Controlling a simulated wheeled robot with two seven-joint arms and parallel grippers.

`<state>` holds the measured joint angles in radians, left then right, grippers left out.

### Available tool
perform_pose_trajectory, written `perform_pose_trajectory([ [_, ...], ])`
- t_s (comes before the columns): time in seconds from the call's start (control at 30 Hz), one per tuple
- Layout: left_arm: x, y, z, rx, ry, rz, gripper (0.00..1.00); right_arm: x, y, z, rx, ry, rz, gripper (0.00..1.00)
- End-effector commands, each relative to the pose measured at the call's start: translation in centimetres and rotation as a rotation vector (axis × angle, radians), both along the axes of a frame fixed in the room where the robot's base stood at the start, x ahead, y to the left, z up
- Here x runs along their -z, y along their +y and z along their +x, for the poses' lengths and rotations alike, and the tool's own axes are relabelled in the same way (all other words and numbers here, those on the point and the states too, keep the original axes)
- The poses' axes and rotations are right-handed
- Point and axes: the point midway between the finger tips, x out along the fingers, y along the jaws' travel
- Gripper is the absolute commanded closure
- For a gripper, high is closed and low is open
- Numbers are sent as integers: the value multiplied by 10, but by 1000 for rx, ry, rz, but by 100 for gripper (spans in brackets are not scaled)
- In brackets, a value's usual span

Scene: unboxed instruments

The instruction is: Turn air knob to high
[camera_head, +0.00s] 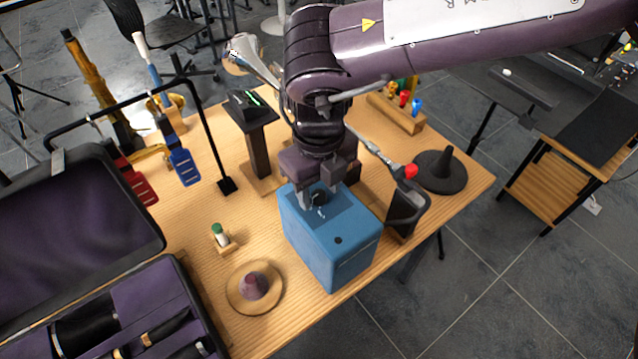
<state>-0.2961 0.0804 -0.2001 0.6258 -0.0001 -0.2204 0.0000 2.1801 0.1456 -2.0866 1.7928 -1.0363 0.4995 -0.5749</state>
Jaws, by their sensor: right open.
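The blue box (340,258) stands on the wooden table, with a small dark hole or button on its top near the front edge. A small dark round knob (319,199) with pale marks beside it sits on the box's top, toward the back; I take it as the air knob. My right gripper (322,196) comes down from above and is open, with its fingers around or just above the knob. I cannot tell whether they touch it. The knob's setting is too small to read, and the gripper hides part of the box's top. My left gripper is out of view.
A black stand with a red-tipped tool (410,171) is close right of the box, and a black cone on a disc (441,170) is beyond it. A round wooden dish (254,287) and a green-capped vial (217,231) are left. An open case (178,290) fills the lower left.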

Motion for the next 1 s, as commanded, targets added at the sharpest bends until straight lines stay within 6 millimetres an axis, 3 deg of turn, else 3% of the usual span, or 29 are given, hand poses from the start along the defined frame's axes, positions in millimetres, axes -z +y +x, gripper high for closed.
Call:
perform_pose_trajectory([
  [0.2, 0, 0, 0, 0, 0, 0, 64, 0, 0, 0, 0, 0, 0, 57],
  [0.53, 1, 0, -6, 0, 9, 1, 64, 0, 0, 0, 1, 1, 1, 100],
  [1.0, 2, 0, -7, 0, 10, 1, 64, 0, 1, 0, 121, 2, 3, 100],
])
